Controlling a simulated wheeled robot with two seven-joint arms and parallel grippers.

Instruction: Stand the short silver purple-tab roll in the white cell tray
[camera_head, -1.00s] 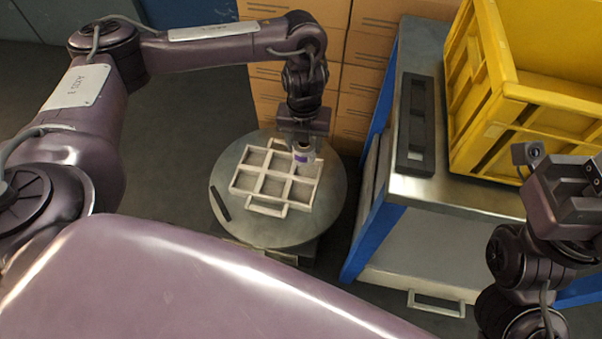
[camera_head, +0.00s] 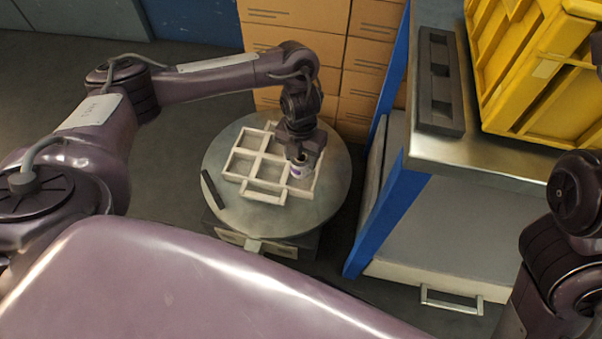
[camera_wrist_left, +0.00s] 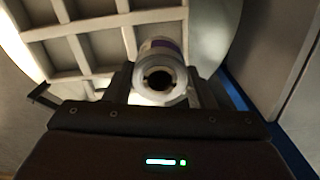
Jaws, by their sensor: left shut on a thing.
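The short silver roll (camera_head: 301,167), with a purple patch on its side, is between the fingers of my left gripper (camera_head: 301,157). It looks close to upright over the right side of the white cell tray (camera_head: 262,155). In the left wrist view, the roll's open hollow end (camera_wrist_left: 160,78) faces the camera, and the gripper (camera_wrist_left: 163,85) is shut around it. The tray's dividers (camera_wrist_left: 75,22) show beyond and to the left. The roll's lower end is hidden, so I cannot tell whether it touches the cell floor. My right gripper is not clearly visible.
The tray lies on a round grey metal table (camera_head: 330,190) with a small dark bar (camera_head: 212,190) at its left. To the right stands a blue-sided metal bench (camera_head: 480,165) with a black slotted block (camera_head: 440,85) and a yellow crate (camera_head: 535,80). Cardboard boxes (camera_head: 365,55) stand behind.

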